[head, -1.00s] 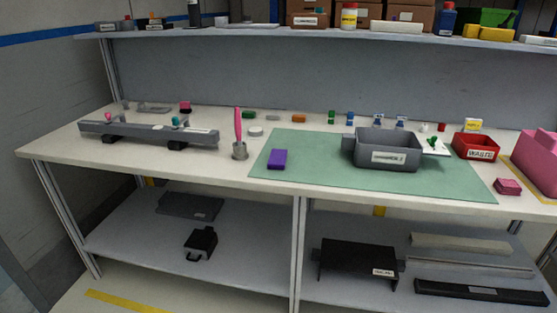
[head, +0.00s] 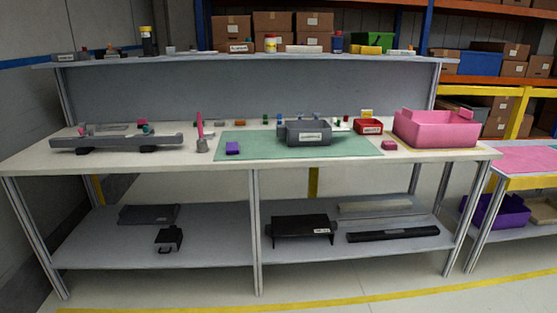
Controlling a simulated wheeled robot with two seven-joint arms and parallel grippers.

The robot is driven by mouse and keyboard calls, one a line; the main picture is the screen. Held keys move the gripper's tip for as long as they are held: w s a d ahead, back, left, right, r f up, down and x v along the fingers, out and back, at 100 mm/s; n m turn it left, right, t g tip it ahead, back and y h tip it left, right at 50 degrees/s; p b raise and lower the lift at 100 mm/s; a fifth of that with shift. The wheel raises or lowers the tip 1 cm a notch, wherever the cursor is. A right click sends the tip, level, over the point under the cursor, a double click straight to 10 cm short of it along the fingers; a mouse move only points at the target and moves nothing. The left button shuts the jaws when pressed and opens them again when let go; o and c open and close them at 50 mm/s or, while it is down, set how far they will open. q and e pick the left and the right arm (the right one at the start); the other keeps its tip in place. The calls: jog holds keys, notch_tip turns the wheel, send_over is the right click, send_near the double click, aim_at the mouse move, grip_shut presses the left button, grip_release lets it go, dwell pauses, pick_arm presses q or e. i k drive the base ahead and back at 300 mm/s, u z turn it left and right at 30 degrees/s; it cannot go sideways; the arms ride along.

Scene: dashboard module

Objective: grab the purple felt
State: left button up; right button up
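The purple felt (head: 233,148) is a small purple block-like piece. It lies flat near the front left corner of the green mat (head: 345,148) on the workbench. Nothing covers it. Neither of my grippers shows in the head view.
A grey labelled bin (head: 305,136) stands on the mat, right of the felt. A pink brush in a grey holder (head: 202,145) and a long grey dashboard part (head: 115,142) are to the left. A red waste bin (head: 369,126) and large pink bin (head: 437,131) are right. Floor in front is clear.

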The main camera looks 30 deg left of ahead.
aim_at(232, 147)
jog(key=i, duration=1.5)
jog(key=u, duration=1.35)
jog(key=i, duration=1.1)
jog(key=u, duration=1.25)
